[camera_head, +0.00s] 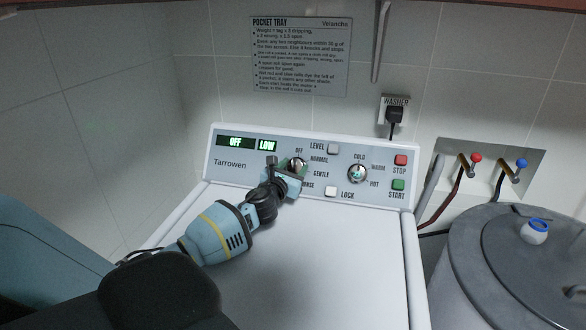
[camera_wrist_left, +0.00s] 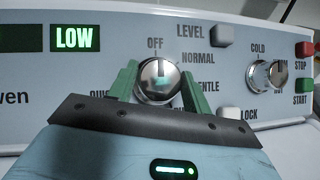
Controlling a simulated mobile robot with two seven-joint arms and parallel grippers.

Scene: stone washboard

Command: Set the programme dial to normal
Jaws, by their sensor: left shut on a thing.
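The programme dial (camera_head: 299,164) is a round silver knob on the white washer's sloped panel. Labels around it read OFF, NORMAL, GENTLE and RINSE, with one at the left partly hidden. It shows larger in the left wrist view (camera_wrist_left: 158,82), where a dark mark at its top faces OFF. The left display (camera_head: 236,142) reads OFF. My left gripper (camera_head: 294,168) is at the dial; in the left wrist view its green fingers (camera_wrist_left: 158,78) stand on either side of the knob, shut on it. My right gripper is not in view.
To the right on the panel are the LEVEL button (camera_head: 333,149), LOCK button (camera_head: 332,191), temperature dial (camera_head: 358,173), red STOP (camera_head: 401,160) and green START (camera_head: 398,185). A second display (camera_head: 267,145) reads LOW. A grey drum (camera_head: 470,270) stands at right. The washer top is clear beside my arm.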

